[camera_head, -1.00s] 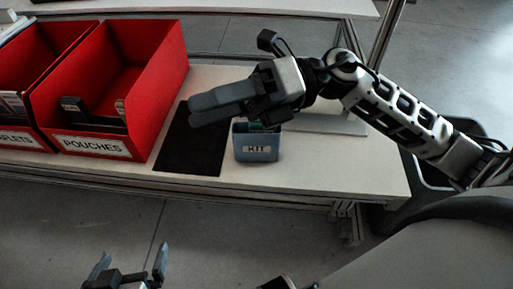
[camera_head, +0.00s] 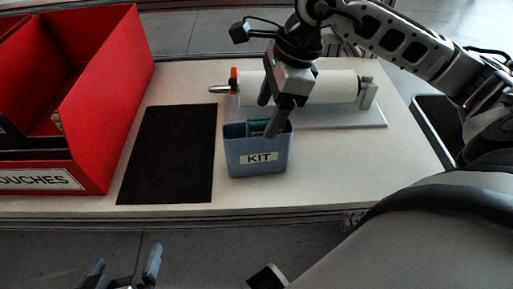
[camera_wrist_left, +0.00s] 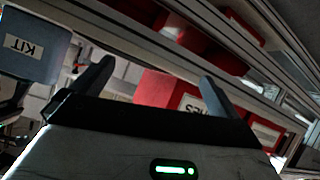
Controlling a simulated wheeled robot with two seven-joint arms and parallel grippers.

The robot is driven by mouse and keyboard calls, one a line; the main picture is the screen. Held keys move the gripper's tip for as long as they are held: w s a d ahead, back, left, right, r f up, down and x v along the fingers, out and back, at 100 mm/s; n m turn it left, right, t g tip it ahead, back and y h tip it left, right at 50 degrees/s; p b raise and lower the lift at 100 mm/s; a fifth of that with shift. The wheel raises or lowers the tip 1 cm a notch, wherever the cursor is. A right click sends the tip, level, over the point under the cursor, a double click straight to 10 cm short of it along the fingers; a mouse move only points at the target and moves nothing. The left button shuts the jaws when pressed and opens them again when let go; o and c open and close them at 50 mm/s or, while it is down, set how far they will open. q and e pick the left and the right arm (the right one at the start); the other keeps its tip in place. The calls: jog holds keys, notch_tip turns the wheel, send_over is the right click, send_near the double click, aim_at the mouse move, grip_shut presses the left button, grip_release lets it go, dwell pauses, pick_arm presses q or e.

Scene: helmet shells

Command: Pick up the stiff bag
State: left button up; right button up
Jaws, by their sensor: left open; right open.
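I cannot identify the stiff bag for certain. A blue-grey bin marked KIT (camera_head: 256,160) stands on the table and holds a teal item (camera_head: 257,126), mostly hidden by its wall. My right gripper (camera_head: 272,120) is open and points down at the KIT bin's opening, its fingers overlapping the rim in view; I cannot tell how deep they reach. My left gripper (camera_head: 125,264) is open and empty, low in front of the table. In the left wrist view its fingers (camera_wrist_left: 158,75) are spread, with the KIT bin (camera_wrist_left: 32,47) at upper left.
A red POUCHES bin (camera_head: 107,115) stands at left, its contents mostly hidden. A black mat (camera_head: 172,150) lies bare beside the KIT bin. A white roll (camera_head: 335,87) on a holder lies behind. The white table (camera_head: 335,165) is clear at right.

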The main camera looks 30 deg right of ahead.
aim_at(255, 136)
jog(key=x, duration=0.4)
jog(key=b+x, duration=0.1)
jog(key=x, duration=0.2)
jog(key=shift+w+f+b, duration=0.1)
jog(key=shift+w+b, duration=0.2)
jog(key=shift+w, duration=0.05)
jog(key=shift+a+f, duration=0.15)
jog(key=shift+f, duration=0.15)
jog(key=shift+w+f, duration=0.1)
pick_arm(q)
jog(key=shift+w+d+r+t+h, duration=0.1)
jog(key=shift+d+r+t+h, duration=0.15)
jog(key=shift+r, duration=0.2)
jog(key=shift+w+d+r+t+h, duration=0.1)
jog(key=shift+d+r+t, duration=0.05)
jog(key=shift+r+t, duration=0.25)
jog(key=shift+s+f, duration=0.1)
jog(key=shift+f, duration=0.2)
pick_arm(e)
jog(key=shift+f, duration=0.15)
pick_arm(q)
jog(key=shift+a, duration=0.15)
pick_arm(e)
jog(key=c, duration=1.3)
